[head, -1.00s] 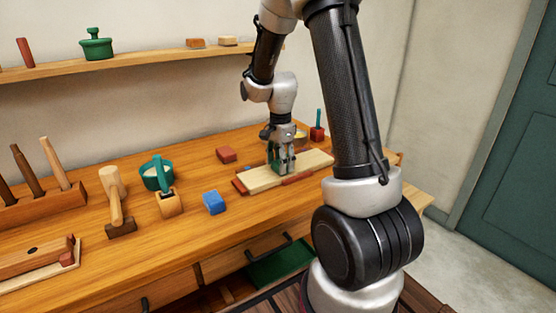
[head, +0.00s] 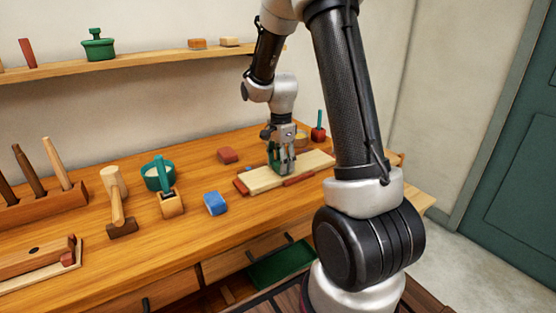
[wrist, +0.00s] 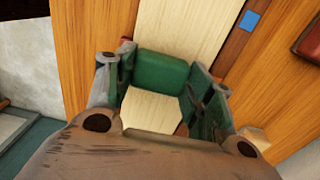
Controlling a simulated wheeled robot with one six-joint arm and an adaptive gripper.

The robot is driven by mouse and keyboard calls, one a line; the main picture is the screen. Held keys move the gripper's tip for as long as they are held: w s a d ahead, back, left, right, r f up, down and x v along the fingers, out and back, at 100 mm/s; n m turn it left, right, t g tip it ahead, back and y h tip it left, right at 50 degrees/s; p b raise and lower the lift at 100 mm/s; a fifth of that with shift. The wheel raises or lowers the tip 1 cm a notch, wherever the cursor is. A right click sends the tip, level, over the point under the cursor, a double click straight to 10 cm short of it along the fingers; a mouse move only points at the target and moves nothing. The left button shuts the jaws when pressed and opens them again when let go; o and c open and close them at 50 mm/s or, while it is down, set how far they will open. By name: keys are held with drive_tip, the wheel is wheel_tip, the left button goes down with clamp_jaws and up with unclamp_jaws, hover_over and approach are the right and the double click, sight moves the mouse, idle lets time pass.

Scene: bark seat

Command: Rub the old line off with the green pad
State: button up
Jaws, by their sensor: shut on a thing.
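My gripper (head: 283,167) points down over the pale wooden board (head: 318,161) on the workbench. It is shut on the green pad, which shows as a green block (wrist: 160,72) between the fingers in the wrist view. The pad is low, at or just above the board's surface; I cannot tell whether it touches. The board also runs up the middle of the wrist view (wrist: 180,25). I see no line on its bare parts; the stretch under the pad and fingers is hidden.
Red pieces (head: 298,181) edge the board. A shelf (head: 150,65) is behind. Bench between the blocks is clear.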

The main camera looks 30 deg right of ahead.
drive_tip(key=shift+s, duration=0.25)
drive_tip(key=shift+r, duration=3.05)
drive_tip(key=shift+w+a, duration=0.1)
